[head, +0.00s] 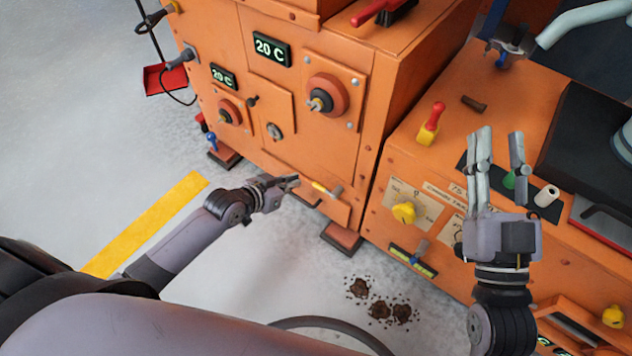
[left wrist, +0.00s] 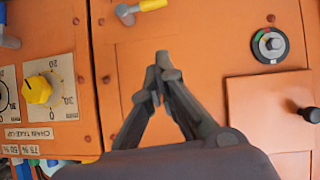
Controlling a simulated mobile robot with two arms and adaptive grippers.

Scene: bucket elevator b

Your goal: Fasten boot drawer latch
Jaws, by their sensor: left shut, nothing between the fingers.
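The latch (head: 321,187), a yellow-handled lever with a grey pivot, is low on the front of the orange machine. It also shows at the top edge of the left wrist view (left wrist: 150,5), partly cut off. The low orange panel by it (head: 337,211) looks like the boot drawer front; I cannot tell whether it is fully closed. My left gripper (head: 294,181) is shut and empty, its tips just left of the latch handle and apparently apart from it. Its closed fingertips (left wrist: 163,62) point at the orange panel. My right gripper (head: 500,148) is open and empty over the right cabinet.
The right cabinet carries a yellow knob (head: 404,212), a red-and-yellow lever (head: 431,124) and a white cylinder (head: 547,195). Dark spilled clumps (head: 380,309) lie on the grey floor.

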